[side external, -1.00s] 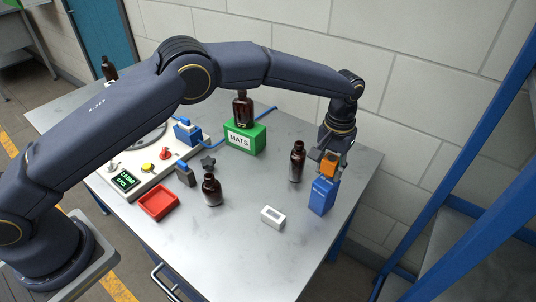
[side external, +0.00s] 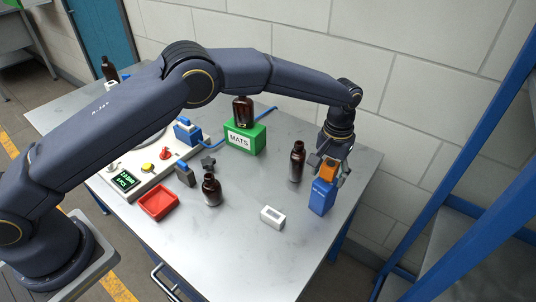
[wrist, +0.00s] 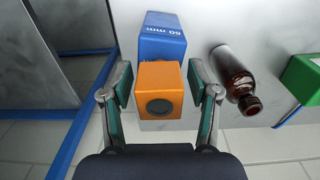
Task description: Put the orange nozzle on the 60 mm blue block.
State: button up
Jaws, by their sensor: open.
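The orange nozzle (side external: 328,169) sits on top of the blue block (side external: 321,198), which stands upright near the right edge of the table. In the wrist view the nozzle (wrist: 160,76) shows a dark round hole, and the blue block (wrist: 163,33) behind it reads "60 mm". My gripper (side external: 329,174) is open around the nozzle. In the wrist view the fingers of my gripper (wrist: 160,88) stand on either side of the nozzle, with a gap on each side.
An amber bottle (side external: 297,163) stands just left of the block, and a white block (side external: 272,217) lies in front. A green MATS box (side external: 245,139) carries another bottle (side external: 243,110). A red tray (side external: 158,203) and a shorter bottle (side external: 211,190) are further left.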

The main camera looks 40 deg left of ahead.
aim_at(327, 162)
notch_tip(327, 162, up, 14)
jog(key=a, duration=0.1)
jog(key=s+a+r+t, duration=0.3)
jog(key=s+a+r, duration=0.8)
jog(key=a+r, duration=0.45)
jog(key=s+a+f+t, duration=0.1)
jog(key=s+a+f, duration=0.1)
jog(key=s, duration=0.4)
jog(key=s+a+f, duration=0.2)
jog(key=s+a, duration=0.3)
jog(key=s, duration=0.2)
jog(key=s+a+f+t, duration=0.1)
jog(key=s+a+f, duration=0.1)
jog(key=s, duration=0.5)
jog(key=shift+a+f+t, duration=0.3)
jog(key=shift+a+f, duration=0.05)
jog(key=shift+a, duration=0.4)
